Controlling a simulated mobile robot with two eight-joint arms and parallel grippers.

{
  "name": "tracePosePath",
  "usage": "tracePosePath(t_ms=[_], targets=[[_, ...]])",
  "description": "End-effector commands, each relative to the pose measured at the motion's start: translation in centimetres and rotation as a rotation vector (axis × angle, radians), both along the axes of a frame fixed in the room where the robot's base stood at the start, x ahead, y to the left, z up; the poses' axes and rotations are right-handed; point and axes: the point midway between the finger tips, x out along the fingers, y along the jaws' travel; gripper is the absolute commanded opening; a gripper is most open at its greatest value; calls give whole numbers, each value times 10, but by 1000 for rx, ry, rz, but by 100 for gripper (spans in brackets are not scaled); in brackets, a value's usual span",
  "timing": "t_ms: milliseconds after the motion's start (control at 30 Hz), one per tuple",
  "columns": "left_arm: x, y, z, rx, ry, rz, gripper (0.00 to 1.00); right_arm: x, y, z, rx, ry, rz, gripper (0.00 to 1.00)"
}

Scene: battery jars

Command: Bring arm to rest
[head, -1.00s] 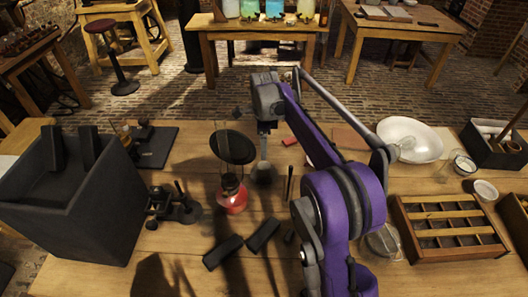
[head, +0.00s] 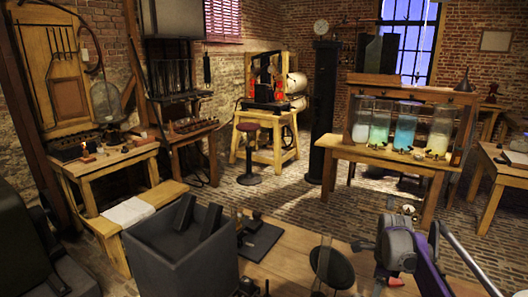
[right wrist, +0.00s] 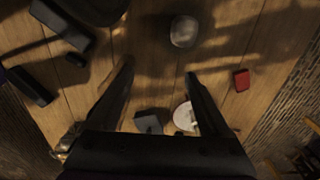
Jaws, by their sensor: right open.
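My right arm, purple and grey (head: 432,270), comes in at the lower right of the head view, over the near table. Its gripper is hard to make out there. In the right wrist view my right gripper (right wrist: 160,72) is open, with two dark fingers apart and nothing between them. It is above the wooden tabletop (right wrist: 225,40). A small red block (right wrist: 242,80) lies to the right of the fingers, and a round grey object (right wrist: 185,31) lies beyond the fingertips. My left gripper is in no view.
A dark grey bin (head: 170,262) holding black bars stands on the near table, left of my arm. A dark round disc (head: 332,267) stands between them. Farther back are a table with several glass jars (head: 380,123), a stool (head: 248,155) and a black column (head: 322,110).

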Motion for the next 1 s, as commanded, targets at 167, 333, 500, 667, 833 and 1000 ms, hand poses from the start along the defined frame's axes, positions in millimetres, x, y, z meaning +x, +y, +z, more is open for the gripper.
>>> tracePosePath(t_ms=[167,333,500,667,833,1000], targets=[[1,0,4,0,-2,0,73,-21,21,17,-15,-41,191,81],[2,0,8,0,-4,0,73,-53,48,33,-47,-95,464,81],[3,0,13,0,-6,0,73,-104,80,43,-108,-161,824,81],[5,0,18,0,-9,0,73,-161,108,40,-196,-221,1206,81],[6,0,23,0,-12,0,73,-222,131,21,-317,-266,1598,81],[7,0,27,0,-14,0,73,-266,145,-4,-434,-283,1900,81]])
